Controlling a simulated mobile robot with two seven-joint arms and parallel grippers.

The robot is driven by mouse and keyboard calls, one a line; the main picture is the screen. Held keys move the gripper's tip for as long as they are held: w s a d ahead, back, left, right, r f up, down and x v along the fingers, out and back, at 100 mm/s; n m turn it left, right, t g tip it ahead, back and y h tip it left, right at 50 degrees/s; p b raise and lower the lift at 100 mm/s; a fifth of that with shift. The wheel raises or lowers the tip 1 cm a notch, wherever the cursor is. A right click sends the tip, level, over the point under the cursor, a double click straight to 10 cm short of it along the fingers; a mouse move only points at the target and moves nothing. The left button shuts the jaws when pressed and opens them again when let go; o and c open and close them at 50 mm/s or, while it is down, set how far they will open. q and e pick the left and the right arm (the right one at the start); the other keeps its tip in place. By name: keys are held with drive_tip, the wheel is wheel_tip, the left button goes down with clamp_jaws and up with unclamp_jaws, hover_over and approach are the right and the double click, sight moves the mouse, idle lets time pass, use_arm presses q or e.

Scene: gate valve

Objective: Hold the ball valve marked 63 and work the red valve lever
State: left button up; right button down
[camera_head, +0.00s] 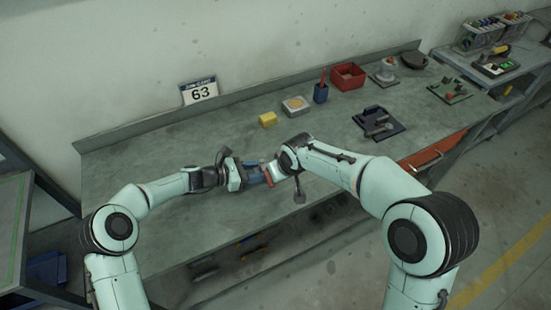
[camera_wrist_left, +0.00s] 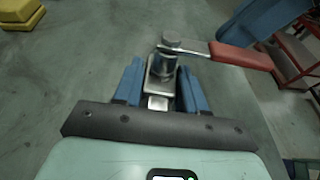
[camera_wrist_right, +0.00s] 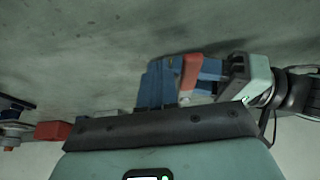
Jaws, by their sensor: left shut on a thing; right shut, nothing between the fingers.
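The ball valve (camera_wrist_left: 162,72), a metal body with a stem and nut, sits between the blue fingers of my left gripper (camera_wrist_left: 160,88), which is shut on it. The valve's red lever handle (camera_wrist_left: 241,56) points right in the left wrist view. In the head view the red handle (camera_head: 267,178) shows between the two hands, above the bench. My right gripper (camera_wrist_right: 157,84) is shut and empty, its blue fingers beside the red handle (camera_wrist_right: 190,72); I cannot tell whether they touch. A sign reading 63 (camera_head: 200,92) stands at the bench's back edge.
The grey bench (camera_head: 140,165) is clear at left. Behind the hands are a yellow block (camera_head: 268,119), a tray with a yellow disc (camera_head: 296,105), a blue cup (camera_head: 321,94) and a red bin (camera_head: 348,76). A dark fixture (camera_head: 379,124) lies right of them.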

wheel_tip(320, 180, up, 6)
idle(0.6)
drive_tip(key=shift+r, duration=0.1)
use_arm(q)
drive_tip(key=o, duration=1.1)
drive_tip(key=shift+o, duration=0.2)
drive_tip(key=v, duration=1.2)
drive_tip(key=shift+s+f, duration=0.1)
